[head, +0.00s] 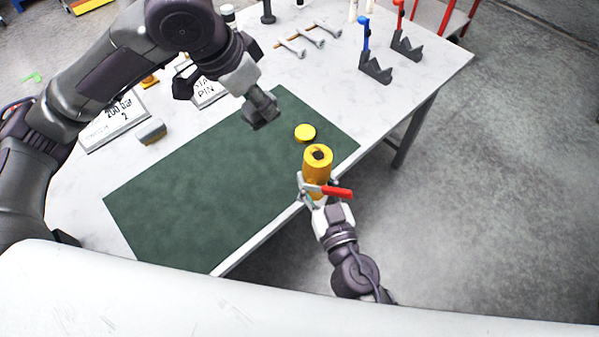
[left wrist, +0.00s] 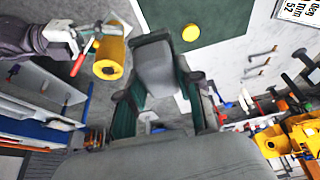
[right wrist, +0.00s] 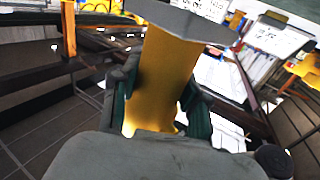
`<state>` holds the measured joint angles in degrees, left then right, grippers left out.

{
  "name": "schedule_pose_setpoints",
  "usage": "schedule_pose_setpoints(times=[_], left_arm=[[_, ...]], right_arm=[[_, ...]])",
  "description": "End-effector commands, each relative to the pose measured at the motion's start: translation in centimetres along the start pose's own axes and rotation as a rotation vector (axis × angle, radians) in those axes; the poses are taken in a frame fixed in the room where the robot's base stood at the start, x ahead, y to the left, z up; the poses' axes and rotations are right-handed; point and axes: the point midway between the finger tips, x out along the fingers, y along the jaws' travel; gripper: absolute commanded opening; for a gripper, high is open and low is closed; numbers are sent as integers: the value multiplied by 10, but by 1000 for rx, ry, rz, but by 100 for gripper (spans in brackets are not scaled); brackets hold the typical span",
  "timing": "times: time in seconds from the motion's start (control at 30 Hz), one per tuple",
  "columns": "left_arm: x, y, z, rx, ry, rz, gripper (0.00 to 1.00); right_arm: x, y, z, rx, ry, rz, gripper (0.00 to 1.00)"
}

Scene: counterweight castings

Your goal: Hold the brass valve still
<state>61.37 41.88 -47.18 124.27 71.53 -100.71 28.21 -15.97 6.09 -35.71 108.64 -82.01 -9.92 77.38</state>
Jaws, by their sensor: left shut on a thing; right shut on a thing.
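The brass valve (head: 317,160), a yellow cylinder with a dark opening on top and a red handle (head: 338,192), stands roughly upright just off the mat's right edge. My right gripper (head: 316,191) is shut around its lower body; the yellow body (right wrist: 163,85) shows between the fingers in the right wrist view. The valve also shows in the left wrist view (left wrist: 108,60). My left gripper (head: 254,102) is up and left of the valve, apart from it, shut on a dark grey part (left wrist: 155,68). A round yellow disc (head: 305,132) lies on the green mat (head: 200,190).
Several wrenches (head: 300,42) lie at the back of the white table (head: 430,65). Blue (head: 374,65) and red (head: 405,42) handled fixtures stand back right. Signs (head: 115,120) and a small grey block (head: 151,131) are at left. Most of the mat is clear.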

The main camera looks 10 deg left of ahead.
Motion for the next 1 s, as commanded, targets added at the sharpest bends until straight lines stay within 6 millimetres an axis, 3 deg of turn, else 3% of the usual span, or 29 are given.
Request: schedule_pose_setpoints(times=[0.47, 1.0], left_arm=[[-2, 0, -1, 0, 0, 0, 7], [14, 0, 6, 0, 0, 0, 7]], right_arm=[[-4, 4, -5, 0, 4, 0, 0], [9, -10, 10, 1, 5, 0, 0]])
